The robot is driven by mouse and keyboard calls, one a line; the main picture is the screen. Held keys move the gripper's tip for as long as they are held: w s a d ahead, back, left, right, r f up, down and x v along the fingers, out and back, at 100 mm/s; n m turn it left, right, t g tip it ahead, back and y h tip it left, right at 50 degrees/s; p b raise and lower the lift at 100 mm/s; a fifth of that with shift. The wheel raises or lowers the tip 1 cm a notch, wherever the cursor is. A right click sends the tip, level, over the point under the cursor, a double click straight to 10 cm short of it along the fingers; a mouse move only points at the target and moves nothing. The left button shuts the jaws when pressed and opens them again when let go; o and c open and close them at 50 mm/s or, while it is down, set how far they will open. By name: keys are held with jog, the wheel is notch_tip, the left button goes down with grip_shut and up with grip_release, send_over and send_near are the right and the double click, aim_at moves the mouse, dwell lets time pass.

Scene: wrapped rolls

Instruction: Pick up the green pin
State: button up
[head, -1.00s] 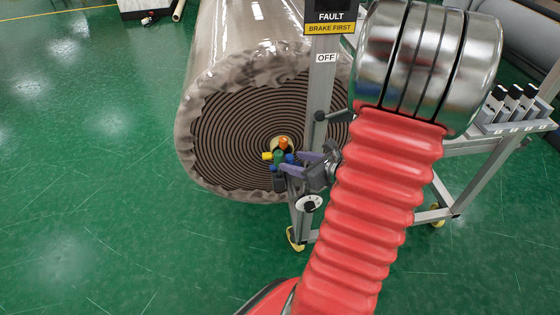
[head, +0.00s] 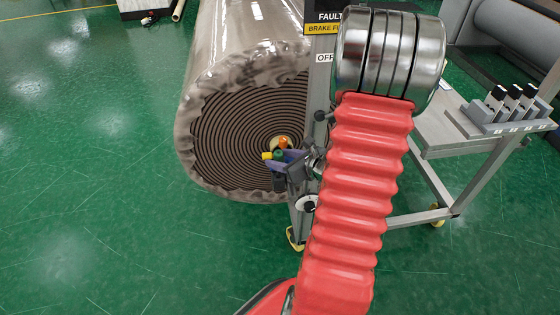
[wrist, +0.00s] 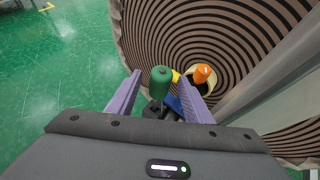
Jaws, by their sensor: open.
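The green pin (wrist: 160,82) stands up from a dark base in the wrist view, between the two purple fingers of my gripper (wrist: 164,98). I cannot tell whether either finger touches it. The fingers are apart, with nothing gripped. In the head view my gripper (head: 284,160) is at the pin cluster in front of the wrapped roll, and the green pin (head: 277,155) shows small beside its fingers. A yellow pin (head: 267,156) and an orange pin (head: 284,143) are close by. A blue piece (wrist: 173,103) is partly hidden behind the right finger in the wrist view.
The wrapped roll (head: 235,120) fills the space behind the pins. A grey metal post (head: 318,95) with a black knob (head: 309,204) stands right of the gripper. A cart (head: 460,140) with a rack of several dark-topped blocks (head: 510,100) is further right.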

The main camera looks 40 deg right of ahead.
jog(key=shift+x, duration=2.5)
jog(key=shift+r, duration=0.15)
jog(key=shift+c, duration=0.7)
grip_shut()
